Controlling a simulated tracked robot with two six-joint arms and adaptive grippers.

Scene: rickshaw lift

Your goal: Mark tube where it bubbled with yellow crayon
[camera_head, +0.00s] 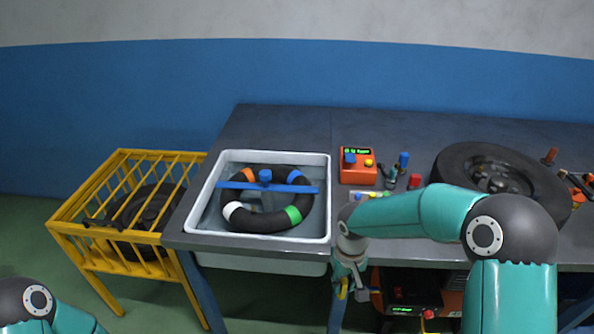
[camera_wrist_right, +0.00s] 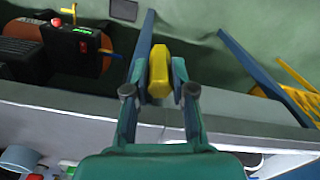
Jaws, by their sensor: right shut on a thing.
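The black inner tube (camera_head: 252,221) lies in the white basin (camera_head: 327,200) at the left end of the bench. It carries orange, blue, green and white bands, and a blue bar (camera_head: 230,185) with a knob crosses over it. No bubbles can be made out. My right gripper (camera_head: 350,287) hangs in front of the bench's front edge, to the right of and nearer than the basin. It is shut on the yellow crayon (camera_wrist_right: 159,72), which sits between the fingertips in the right wrist view. My left gripper is out of view; only part of its arm shows.
A yellow cage (camera_head: 75,215) with a wheel inside stands left of the bench. An orange box with a display (camera_head: 358,176), small coloured items and a large tyre (camera_head: 460,165) occupy the bench to the right. A machine (camera_head: 405,292) sits under the bench.

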